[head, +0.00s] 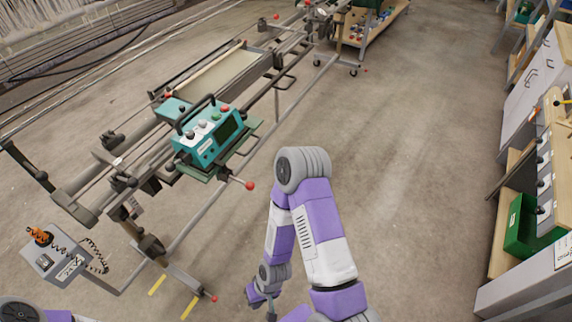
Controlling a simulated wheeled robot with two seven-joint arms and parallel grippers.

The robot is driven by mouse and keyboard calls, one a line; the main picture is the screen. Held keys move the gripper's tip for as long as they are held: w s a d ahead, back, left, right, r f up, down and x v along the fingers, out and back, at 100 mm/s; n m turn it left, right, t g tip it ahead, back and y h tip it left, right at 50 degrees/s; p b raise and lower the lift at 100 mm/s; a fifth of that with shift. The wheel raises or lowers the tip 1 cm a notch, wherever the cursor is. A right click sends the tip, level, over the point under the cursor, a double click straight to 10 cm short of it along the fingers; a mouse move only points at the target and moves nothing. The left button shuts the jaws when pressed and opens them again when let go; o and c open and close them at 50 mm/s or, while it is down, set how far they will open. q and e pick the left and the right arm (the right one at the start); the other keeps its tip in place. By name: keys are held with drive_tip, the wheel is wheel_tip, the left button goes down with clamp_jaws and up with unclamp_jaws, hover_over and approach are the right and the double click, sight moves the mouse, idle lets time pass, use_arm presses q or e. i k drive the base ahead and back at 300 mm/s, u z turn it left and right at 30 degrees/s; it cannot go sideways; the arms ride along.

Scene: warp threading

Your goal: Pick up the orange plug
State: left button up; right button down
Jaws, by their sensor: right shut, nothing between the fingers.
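The orange plug (40,236) is at the far left of the head view, on a grey panel (55,262) at the machine's low left end. A dark coiled cable (97,256) lies beside it on the panel's right. My right gripper (261,305) is low in the middle of the view, below its bent arm. It is shut with nothing in it, well to the right of the plug and apart from it. My left gripper is out of view; only a piece of the left arm shows in the lower left corner.
A teal control box (208,138) with knobs and a screen sits on the metal machine frame between the centre and the left. Shelves with a green bin (522,222) line the right side. The concrete floor (420,120) is clear in the middle.

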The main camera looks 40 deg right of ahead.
sight(36, 229)
drive_tip(key=z, duration=0.65)
drive_tip(key=i, duration=0.65)
drive_tip(key=z, duration=2.35)
drive_tip(key=k, duration=1.65)
drive_tip(key=u, duration=1.55)
